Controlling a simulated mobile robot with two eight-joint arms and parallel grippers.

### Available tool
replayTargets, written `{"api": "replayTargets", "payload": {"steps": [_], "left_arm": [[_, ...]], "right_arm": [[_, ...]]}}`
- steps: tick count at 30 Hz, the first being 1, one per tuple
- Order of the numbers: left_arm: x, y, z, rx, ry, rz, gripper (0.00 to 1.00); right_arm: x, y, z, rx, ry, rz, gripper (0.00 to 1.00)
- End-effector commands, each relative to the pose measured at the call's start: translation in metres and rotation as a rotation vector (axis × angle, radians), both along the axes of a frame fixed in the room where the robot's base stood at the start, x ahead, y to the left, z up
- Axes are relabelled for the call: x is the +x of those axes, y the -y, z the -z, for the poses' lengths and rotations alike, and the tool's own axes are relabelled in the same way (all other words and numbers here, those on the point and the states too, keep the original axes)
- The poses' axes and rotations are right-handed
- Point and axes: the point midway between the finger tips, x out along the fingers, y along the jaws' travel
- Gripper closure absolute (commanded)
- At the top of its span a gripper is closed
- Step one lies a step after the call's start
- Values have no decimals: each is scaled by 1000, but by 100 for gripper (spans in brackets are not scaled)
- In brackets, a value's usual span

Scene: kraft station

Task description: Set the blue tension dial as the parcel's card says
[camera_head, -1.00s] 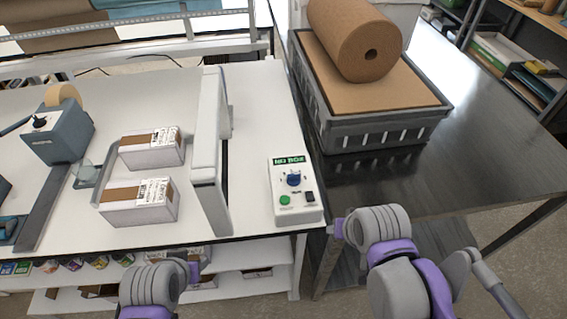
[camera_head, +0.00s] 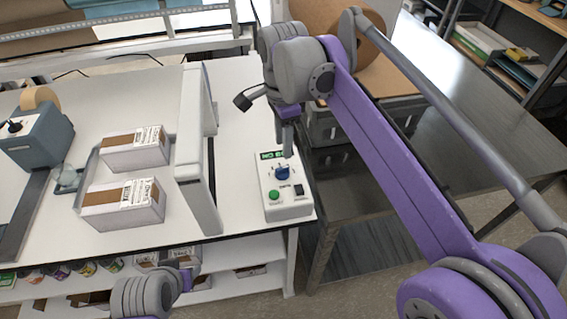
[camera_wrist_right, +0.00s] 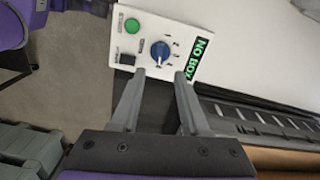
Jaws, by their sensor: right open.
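The blue tension dial (camera_head: 282,173) sits on a white control box (camera_head: 289,207) near the table's right front corner. It also shows in the right wrist view (camera_wrist_right: 160,50), with small marks around it. My right gripper (camera_wrist_right: 160,75) is open and empty; its fingertips are close to the dial but do not hold it. In the head view my right gripper (camera_head: 288,150) hangs over the back part of the control box. Two brown-and-white parcels (camera_head: 135,148) (camera_head: 122,204) stand left of the frame; their print is too small to read. My left gripper is out of view.
The control box has a green button (camera_wrist_right: 132,26), a black switch (camera_wrist_right: 127,58) and a display reading NO BOX (camera_wrist_right: 200,58). A white upright frame (camera_head: 196,150) stands left of it. A grey crate (camera_head: 330,128) and brown roll are behind, partly hidden by my right arm.

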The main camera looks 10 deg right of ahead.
Motion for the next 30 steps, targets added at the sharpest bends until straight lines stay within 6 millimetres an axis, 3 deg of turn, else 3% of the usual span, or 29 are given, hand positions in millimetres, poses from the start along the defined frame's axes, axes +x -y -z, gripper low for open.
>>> {"api": "replayTargets", "payload": {"steps": [6,12,24,30], "left_arm": [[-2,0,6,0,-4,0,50],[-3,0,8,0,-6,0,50],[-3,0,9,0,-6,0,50],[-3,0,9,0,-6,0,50]], "right_arm": [[0,0,45,0,0,-1,55],[0,0,70,0,1,-1,55],[0,0,78,0,1,-2,55],[0,0,78,0,1,-2,89]]}}
